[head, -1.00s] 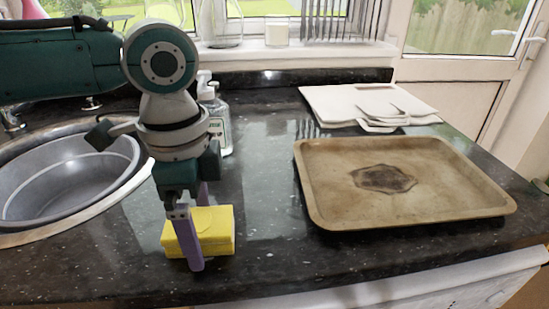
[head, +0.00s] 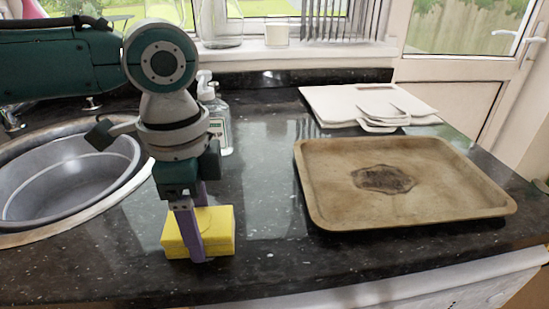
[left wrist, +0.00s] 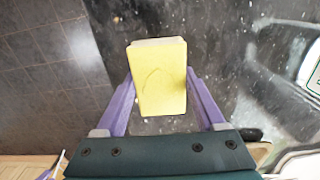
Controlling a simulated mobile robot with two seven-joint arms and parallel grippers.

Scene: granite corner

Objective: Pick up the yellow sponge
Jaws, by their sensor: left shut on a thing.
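The yellow sponge (head: 218,232) lies on the dark granite worktop near its front edge, right of the sink. My left gripper (head: 199,232) points down over it, one purple finger across its front face and the other mostly hidden behind. In the left wrist view the sponge (left wrist: 160,80) sits between the two purple fingers of the gripper (left wrist: 160,92). The gripper is shut on the sponge. I see no clear gap under the sponge, and it looks still resting on the worktop. My right gripper is not in view.
A baking tray (head: 440,208) lies to the right, with white boards (head: 345,101) behind it. A soap bottle (head: 222,128) stands behind the gripper. The sink with a grey bowl (head: 60,208) is at left. Bare worktop (head: 268,215) lies between sponge and tray.

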